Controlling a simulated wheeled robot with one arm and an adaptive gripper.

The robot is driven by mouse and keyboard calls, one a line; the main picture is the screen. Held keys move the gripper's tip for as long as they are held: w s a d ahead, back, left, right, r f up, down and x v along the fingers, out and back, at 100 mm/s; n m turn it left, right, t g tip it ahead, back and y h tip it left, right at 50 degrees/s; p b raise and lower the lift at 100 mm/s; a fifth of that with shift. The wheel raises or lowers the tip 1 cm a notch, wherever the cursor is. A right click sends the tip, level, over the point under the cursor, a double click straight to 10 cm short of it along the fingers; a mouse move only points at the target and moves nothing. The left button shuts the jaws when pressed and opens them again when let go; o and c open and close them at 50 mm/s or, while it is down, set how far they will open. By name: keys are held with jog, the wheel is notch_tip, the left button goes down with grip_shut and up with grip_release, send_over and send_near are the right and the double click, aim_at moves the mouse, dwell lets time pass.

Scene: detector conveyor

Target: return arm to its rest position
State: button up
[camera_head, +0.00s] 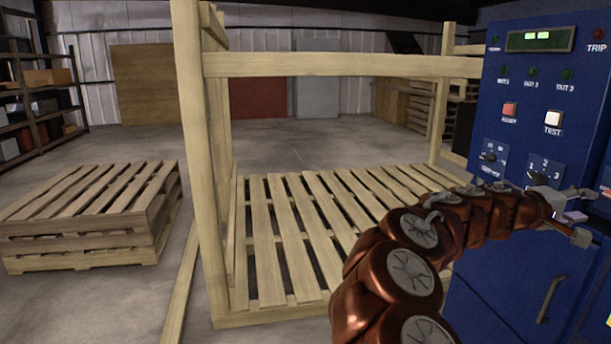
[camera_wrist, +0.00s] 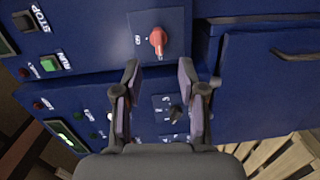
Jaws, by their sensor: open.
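My arm reaches from the bottom of the head view up to the blue control cabinet (camera_head: 520,120) at the right. My gripper (camera_head: 580,216) is in front of the cabinet's face, below the rotary selector marked 1 2 3 (camera_head: 539,174). In the wrist view my gripper (camera_wrist: 159,70) is open, its two fingers apart with nothing held. A red rotary knob (camera_wrist: 157,41) shows beyond the fingertips, and a small dark selector (camera_wrist: 174,113) shows between the fingers. I cannot tell the exact gap between fingertips and panel.
A wooden crate frame (camera_head: 340,66) with a slatted base stands left of the cabinet, close to my arm. Stacked pallets (camera_head: 90,215) lie at the left. A cabinet door handle (camera_head: 551,298) sticks out below my gripper. Open floor (camera_head: 290,145) lies behind the frame.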

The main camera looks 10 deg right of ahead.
jog(key=s+a+f+m+y, duration=0.2)
jog(key=s+a+f+y, duration=0.35)
jog(key=a+f, duration=0.45)
jog(key=s+a+f+m+y, duration=0.1)
jog(key=s+a+f+y, duration=0.4)
jog(key=s+a+f, duration=0.45)
jog(key=s+a+f+n+g+y, duration=0.1)
jog(key=s+a+f+y, duration=0.15)
jog(key=a, duration=0.55)
jog(key=s+a+f+n+g+y, duration=0.1)
jog(key=s+a+f+y, duration=0.15)
jog(key=a, duration=0.55)
jog(key=s+a+f+n+g+y, duration=0.1)
jog(key=s+a+f+n+y, duration=0.15)
jog(key=a, duration=0.55)
notch_tip(320, 180, up, 26)
jog(key=s+t+p, duration=0.1)
jog(key=p, duration=2.3)
jog(key=shift+s+r+m+p, duration=0.15)
jog(key=shift+s+m+p, duration=0.1)
jog(key=shift+m+p, duration=0.2)
